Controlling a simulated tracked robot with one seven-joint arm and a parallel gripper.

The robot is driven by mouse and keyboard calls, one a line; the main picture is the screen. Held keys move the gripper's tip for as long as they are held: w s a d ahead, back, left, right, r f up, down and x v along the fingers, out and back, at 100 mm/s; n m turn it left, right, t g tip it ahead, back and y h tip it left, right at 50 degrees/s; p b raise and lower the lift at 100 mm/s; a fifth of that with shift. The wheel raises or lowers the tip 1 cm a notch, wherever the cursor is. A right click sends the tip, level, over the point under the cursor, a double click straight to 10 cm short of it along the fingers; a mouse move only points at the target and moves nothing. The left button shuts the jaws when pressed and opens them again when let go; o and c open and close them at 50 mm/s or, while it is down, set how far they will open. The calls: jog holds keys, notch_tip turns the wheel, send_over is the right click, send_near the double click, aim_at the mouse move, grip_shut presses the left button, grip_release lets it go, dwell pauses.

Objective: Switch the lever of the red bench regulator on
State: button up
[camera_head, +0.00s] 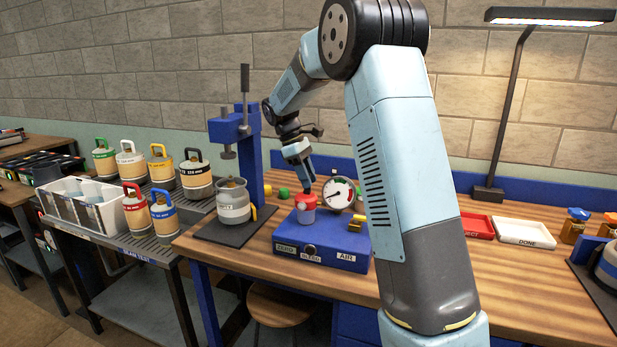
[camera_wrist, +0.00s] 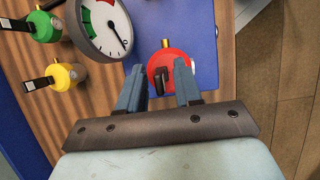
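The red bench regulator (camera_head: 305,203) stands on top of a blue box (camera_head: 318,260) on the wooden bench. In the wrist view the red regulator (camera_wrist: 174,58) shows as a round red body with a brass fitting at its top edge. Its dark lever (camera_wrist: 158,82) lies between my fingers, closer to the left one. My gripper (camera_head: 302,178) points down just above the red regulator. In the wrist view my gripper (camera_wrist: 158,72) is open, with a finger on each side of the lever. I cannot tell whether either finger touches it.
A round gauge (camera_head: 338,194) stands just right of the regulator. Green (camera_wrist: 42,27) and yellow (camera_wrist: 66,76) regulators with dark levers sit beyond it. Red and white trays (camera_head: 527,232) lie at right.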

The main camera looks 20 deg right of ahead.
aim_at(302, 199)
jog(key=shift+c, duration=0.4)
grip_shut()
jog(key=shift+d, duration=0.15)
jog(key=shift+s+a+t, duration=0.2)
jog(key=shift+a+t, duration=0.15)
jog(key=shift+t, duration=0.15)
jog(key=shift+s+a+m+t+h, duration=0.3)
jog(key=shift+s+t+h, duration=0.05)
jog(key=shift+t+h, duration=0.45)
jog(key=t+h, duration=0.1)
jog(key=s+t+h, duration=0.1)
jog(key=shift+a+f+m+t, duration=0.3)
jog(key=shift+a+f+m, duration=0.1)
jog(key=t+h, duration=0.1)
jog(key=f+t+h, duration=0.1)
jog(key=s+m+t+h, duration=0.1)
jog(key=shift+a+f, duration=0.2)
jog(key=shift+a, duration=0.1)
jog(key=shift+s+a+f+m+t+h, duration=0.1)
jog(key=shift+f+m+t+h, duration=0.2)
jog(key=shift+t+h, duration=0.25)
jog(key=shift+s+f+m+t+h, duration=0.1)
jog(key=shift+f+m+t+h, duration=0.15)
jog(key=shift+t+h, duration=0.3)
